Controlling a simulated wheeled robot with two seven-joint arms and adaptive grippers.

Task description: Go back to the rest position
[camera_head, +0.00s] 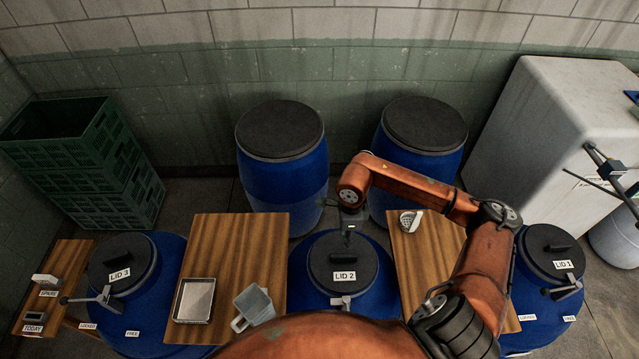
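My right arm reaches in from the lower right, and its gripper (348,232) points down over the black lid labelled LID 2 (342,262). The gripper is above or at the lid's handle; I cannot tell whether it touches it, or whether its fingers are open or shut. The LID 2 lid sits on a blue drum (306,250) at the front middle. My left gripper is not in view; a large orange arm part of mine fills the bottom middle.
Blue drums with lids LID 3 (122,262) and LID 1 (550,252) stand left and right. Wooden tables (235,240) (432,255) hold a metal tray (194,300), a grey jug (254,304) and a scoop-like item (410,221). Two closed drums (282,165) (420,150), green crates (80,150) and a white cabinet (545,125) stand behind.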

